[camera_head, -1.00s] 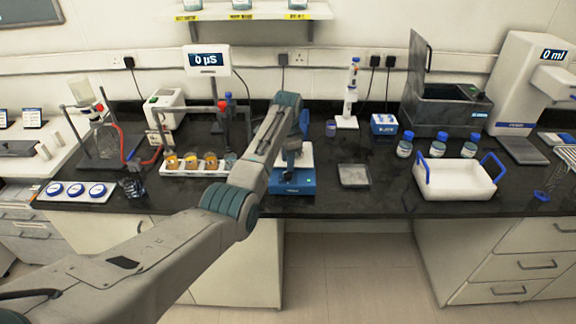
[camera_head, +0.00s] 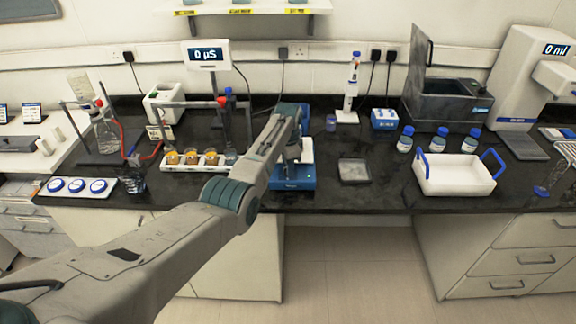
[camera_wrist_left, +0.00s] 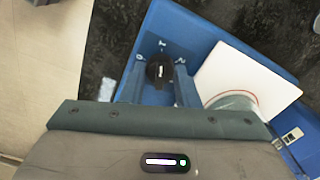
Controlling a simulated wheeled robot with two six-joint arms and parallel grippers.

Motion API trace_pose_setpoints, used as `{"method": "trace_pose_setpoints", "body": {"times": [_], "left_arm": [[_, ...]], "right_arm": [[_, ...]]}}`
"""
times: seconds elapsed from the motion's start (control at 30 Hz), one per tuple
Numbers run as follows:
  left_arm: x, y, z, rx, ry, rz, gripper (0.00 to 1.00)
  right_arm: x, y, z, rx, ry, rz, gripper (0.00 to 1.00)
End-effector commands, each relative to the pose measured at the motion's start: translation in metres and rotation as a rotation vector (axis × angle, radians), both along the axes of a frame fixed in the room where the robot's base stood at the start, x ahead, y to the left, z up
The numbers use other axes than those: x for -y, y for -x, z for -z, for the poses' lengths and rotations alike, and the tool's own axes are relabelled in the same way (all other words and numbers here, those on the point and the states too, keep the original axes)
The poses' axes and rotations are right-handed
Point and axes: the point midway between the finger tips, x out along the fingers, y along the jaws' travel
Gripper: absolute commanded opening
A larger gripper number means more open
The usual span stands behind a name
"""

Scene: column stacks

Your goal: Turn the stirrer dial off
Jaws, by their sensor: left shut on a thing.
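The stirrer (camera_head: 296,184) is a blue unit with a white top plate (camera_wrist_left: 238,72), near the front of the black bench. Its small black dial (camera_wrist_left: 160,70) with a white pointer line is on the blue face in the left wrist view. Small white marks surround the dial; they are too small to read surely. My left gripper (camera_wrist_left: 158,82) has its fingers on both sides of the dial and is shut on it. In the head view my left gripper (camera_head: 291,160) is over the stirrer and hides the dial. My right gripper is not in view.
A white rack of amber beakers (camera_head: 177,166) stands left of the stirrer. A round glass vessel (camera_wrist_left: 232,100) is on the plate. A grey square dish (camera_head: 353,171) and a white tray with blue handles (camera_head: 455,187) lie to the right. Bare bench separates them.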

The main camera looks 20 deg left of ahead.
Motion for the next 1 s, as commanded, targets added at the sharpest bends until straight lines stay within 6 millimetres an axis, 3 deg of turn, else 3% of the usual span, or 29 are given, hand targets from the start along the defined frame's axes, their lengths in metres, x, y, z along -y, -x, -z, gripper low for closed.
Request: {"method": "trace_pose_setpoints", "body": {"times": [0.37, 1.0], "left_arm": [[0.000, 0.000, -0.001, 0.000, 0.000, -0.142, 0.05], [0.000, 0.000, -0.001, 0.000, 0.000, -0.732, 0.05]], "right_arm": [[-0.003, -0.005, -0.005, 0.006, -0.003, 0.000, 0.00], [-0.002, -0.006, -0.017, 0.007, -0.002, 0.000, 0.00]]}}
